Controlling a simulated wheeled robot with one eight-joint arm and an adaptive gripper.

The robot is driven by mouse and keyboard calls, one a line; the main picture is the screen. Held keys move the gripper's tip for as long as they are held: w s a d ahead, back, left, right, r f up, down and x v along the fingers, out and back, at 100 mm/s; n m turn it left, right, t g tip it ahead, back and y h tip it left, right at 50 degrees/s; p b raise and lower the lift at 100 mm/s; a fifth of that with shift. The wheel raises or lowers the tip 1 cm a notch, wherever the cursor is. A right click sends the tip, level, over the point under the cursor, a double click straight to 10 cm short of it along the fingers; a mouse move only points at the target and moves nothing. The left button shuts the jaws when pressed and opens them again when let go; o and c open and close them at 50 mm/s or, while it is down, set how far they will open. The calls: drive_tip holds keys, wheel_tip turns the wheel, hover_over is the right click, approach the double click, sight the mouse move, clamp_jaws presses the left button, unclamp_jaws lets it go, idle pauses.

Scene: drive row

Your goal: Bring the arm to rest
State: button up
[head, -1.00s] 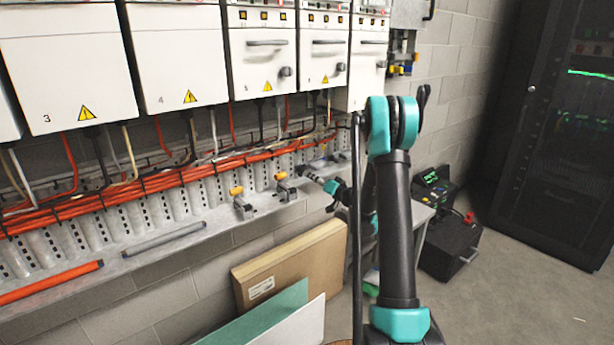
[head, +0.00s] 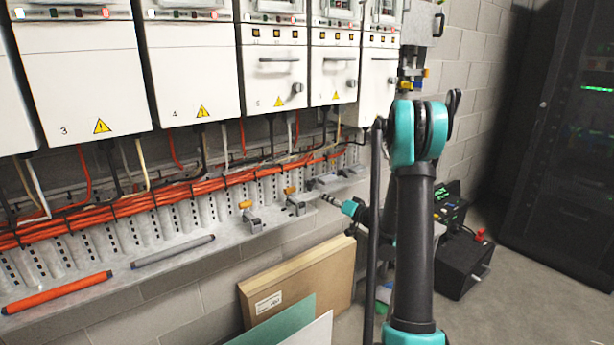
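My arm, black with teal joints, stands bent at the right of centre in the head view, its upper joint in front of the last white drive cabinet (head: 379,80). Behind it, a lower black and teal section points left. What looks like my gripper (head: 329,199) is at its end, small and dark, just in front of the right end of the grey ledge (head: 225,231). Its fingers are too small to tell open from shut, and I see nothing held in it. Part of the arm is hidden behind the nearer link.
White drive cabinets (head: 185,60) line the wall above orange cables (head: 180,190). An orange rod (head: 55,292) and a grey rod (head: 172,251) lie on the ledge. Cardboard and panels (head: 297,280) lean below. A black box (head: 463,265) and dark rack (head: 560,130) stand right, with bare floor between.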

drive_tip(key=s+a+f+n+g+h, duration=0.1)
drive_tip(key=s+a+g+h, duration=0.15)
drive_tip(key=s, duration=0.75)
drive_tip(key=s+a+n+g+h, duration=0.1)
drive_tip(key=s+a+g, duration=0.25)
drive_tip(key=s, duration=0.65)
drive_tip(key=s+d+f+g+h, duration=0.2)
drive_tip(key=s+d+f+h, duration=0.1)
drive_tip(key=s, duration=0.8)
drive_tip(key=s+d+f+m+g+h, duration=0.1)
drive_tip(key=s+d+f+h, duration=0.2)
drive_tip(key=s+d, duration=0.3)
drive_tip(key=s, duration=0.5)
drive_tip(key=shift+d+f+g, duration=0.15)
drive_tip(key=shift+f+g, duration=0.15)
drive_tip(key=shift+g, duration=0.1)
